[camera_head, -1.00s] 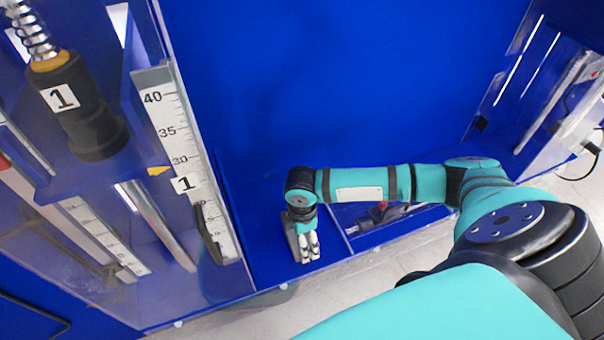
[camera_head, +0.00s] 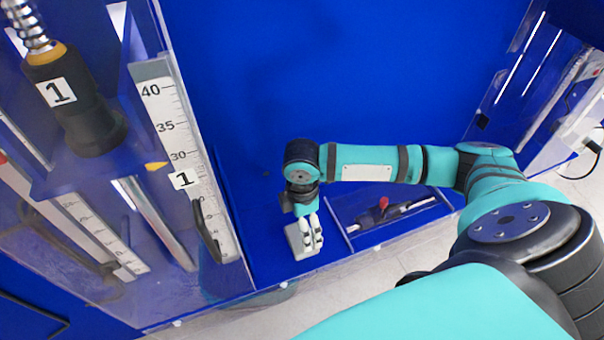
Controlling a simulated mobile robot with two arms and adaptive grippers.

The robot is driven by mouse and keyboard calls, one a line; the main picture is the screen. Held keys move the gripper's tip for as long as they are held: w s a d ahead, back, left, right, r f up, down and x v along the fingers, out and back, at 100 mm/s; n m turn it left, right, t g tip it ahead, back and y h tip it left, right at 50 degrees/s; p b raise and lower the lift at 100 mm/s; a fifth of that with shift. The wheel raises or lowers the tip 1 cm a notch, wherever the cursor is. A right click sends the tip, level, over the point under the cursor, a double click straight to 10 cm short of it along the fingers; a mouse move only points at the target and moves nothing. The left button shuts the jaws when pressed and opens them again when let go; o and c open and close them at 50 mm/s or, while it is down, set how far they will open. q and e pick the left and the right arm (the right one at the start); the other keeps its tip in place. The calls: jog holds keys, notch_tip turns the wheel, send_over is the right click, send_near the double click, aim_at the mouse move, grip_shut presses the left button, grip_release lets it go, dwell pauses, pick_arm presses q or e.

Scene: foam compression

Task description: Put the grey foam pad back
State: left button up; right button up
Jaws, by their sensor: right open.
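The grey foam pad (camera_head: 296,246) lies on the blue shelf floor near its front edge. My right gripper (camera_head: 311,243) points down at the pad, with its pale fingers over the pad's right part. The gripper is open. Whether the fingers touch the pad cannot be told from this angle. My left gripper is not in view.
A ruler marked 1 (camera_head: 172,131) and a black plunger marked 1 (camera_head: 84,112) stand at the left behind clear panels. A recessed tray (camera_head: 352,226) with a red-knobbed tool (camera_head: 384,203) is right of the pad. A blue wall rises behind.

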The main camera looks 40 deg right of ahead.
jog(key=shift+r, duration=2.7)
